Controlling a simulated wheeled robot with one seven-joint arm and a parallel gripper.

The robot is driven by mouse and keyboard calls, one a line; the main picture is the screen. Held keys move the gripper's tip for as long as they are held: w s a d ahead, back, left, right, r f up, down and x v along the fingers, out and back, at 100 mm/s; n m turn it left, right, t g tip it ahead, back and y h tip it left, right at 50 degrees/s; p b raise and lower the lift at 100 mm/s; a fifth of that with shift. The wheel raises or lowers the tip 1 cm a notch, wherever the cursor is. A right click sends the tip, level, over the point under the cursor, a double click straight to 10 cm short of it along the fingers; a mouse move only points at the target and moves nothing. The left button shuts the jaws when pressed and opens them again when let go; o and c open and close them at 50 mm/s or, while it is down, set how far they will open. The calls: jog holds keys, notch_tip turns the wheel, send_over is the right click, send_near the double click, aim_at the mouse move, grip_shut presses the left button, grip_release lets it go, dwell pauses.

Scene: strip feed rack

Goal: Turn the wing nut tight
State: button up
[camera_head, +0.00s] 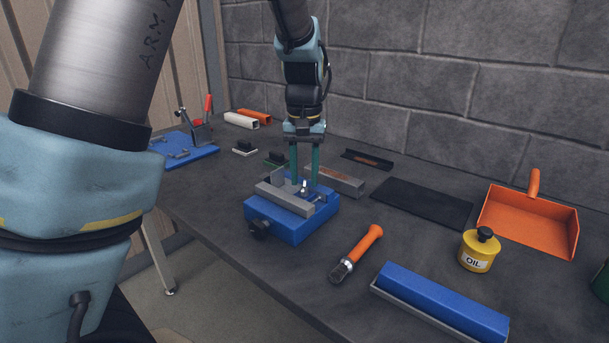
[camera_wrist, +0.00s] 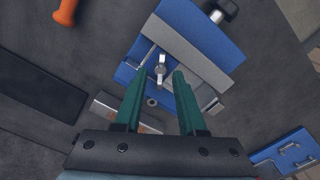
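The small silver wing nut (camera_wrist: 160,69) sits on the blue fixture (camera_wrist: 195,30) beside a grey bar (camera_wrist: 190,52). In the head view the wing nut (camera_head: 304,186) shows near the top of the blue fixture (camera_head: 290,229), partly between my fingers. My gripper (camera_head: 304,184) points down over the fixture. Its two green fingers are apart. In the wrist view my gripper (camera_wrist: 159,78) is open, with the wing nut visible between and just beyond the fingertips. Nothing is held between the fingers. Whether a fingertip touches the nut I cannot tell.
An orange-handled tool (camera_head: 357,252), a blue block in a grey channel (camera_head: 440,304), a yellow oil can (camera_head: 479,250) and an orange dustpan (camera_head: 525,222) lie to the right. A black mat (camera_head: 422,203) lies behind. A blue clamp plate (camera_head: 183,149) stands at the far left.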

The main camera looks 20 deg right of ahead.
jog(key=shift+f, duration=0.45)
grip_shut()
dwell(0.4)
